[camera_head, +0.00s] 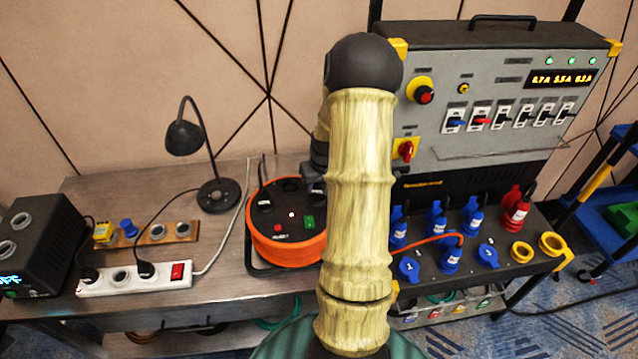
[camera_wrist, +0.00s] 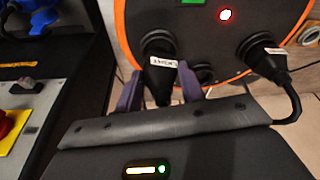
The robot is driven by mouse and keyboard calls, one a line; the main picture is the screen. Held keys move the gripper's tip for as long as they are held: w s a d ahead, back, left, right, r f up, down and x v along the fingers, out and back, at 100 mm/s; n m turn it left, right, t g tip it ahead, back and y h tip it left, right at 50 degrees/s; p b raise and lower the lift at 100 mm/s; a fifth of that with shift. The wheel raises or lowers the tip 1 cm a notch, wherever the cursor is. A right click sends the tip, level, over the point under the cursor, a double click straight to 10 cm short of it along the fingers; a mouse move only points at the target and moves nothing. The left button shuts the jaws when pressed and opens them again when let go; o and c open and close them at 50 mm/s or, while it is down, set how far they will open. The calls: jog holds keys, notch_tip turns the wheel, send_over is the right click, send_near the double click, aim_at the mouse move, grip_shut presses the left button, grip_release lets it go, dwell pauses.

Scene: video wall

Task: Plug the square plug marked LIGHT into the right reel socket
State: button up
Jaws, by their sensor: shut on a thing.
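The LIGHT plug (camera_wrist: 160,75) is black with a white label that reads upside down in the wrist view. My gripper (camera_wrist: 159,88) is shut on it, with purple fingers on both sides. The plug's front meets the face of the black reel (camera_wrist: 205,35), at the socket on the reel's right side as the head view sees it. I cannot tell how deep it sits.
Another black plug (camera_wrist: 262,58) with a white label sits in the reel. A round socket (camera_wrist: 203,73) lies between the plugs. A white power strip (camera_head: 135,279), desk lamp (camera_head: 217,194) and black box (camera_head: 38,245) stand left; the grey control panel (camera_head: 480,95) stands right.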

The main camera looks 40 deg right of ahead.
jog(key=shift+f+b, duration=0.6)
jog(key=shift+f, duration=0.3)
dwell(0.5)
jog(key=o, duration=1.6)
jog(key=shift+c, duration=0.2)
jog(key=shift+r+p, duration=2.35)
jog(key=shift+r, duration=0.7)
